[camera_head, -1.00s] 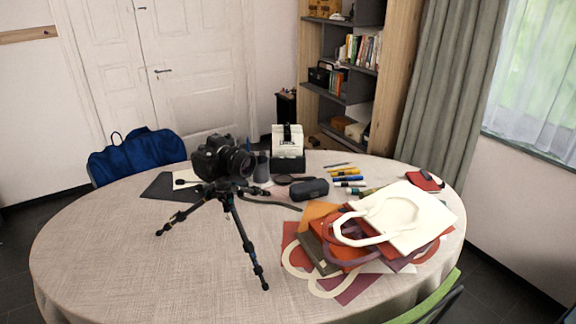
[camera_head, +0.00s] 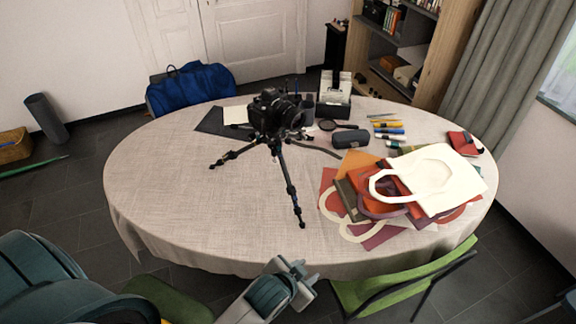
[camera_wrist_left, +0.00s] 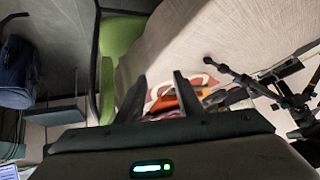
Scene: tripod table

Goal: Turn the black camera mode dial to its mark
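The black camera (camera_head: 272,108) is mounted on the small black tripod (camera_head: 288,181), toward the back of the round table. Its mode dial and the mark are too small to make out in the head view. My left gripper (camera_head: 302,274) is in front of the table's near edge, well short of the camera and apart from it. In the left wrist view its two fingers (camera_wrist_left: 160,82) stand apart with nothing between them, so it is open. Tripod legs (camera_wrist_left: 262,88) show at the right of that view; the camera body is not clear there. My right gripper is not in view.
A stack of tote bags (camera_head: 440,172) covers the table's right side. A dark case (camera_head: 350,138), several markers (camera_head: 388,130) and a box (camera_head: 333,100) lie behind. A green chair (camera_head: 400,280) stands at the front right. The table's left front (camera_head: 180,205) is bare.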

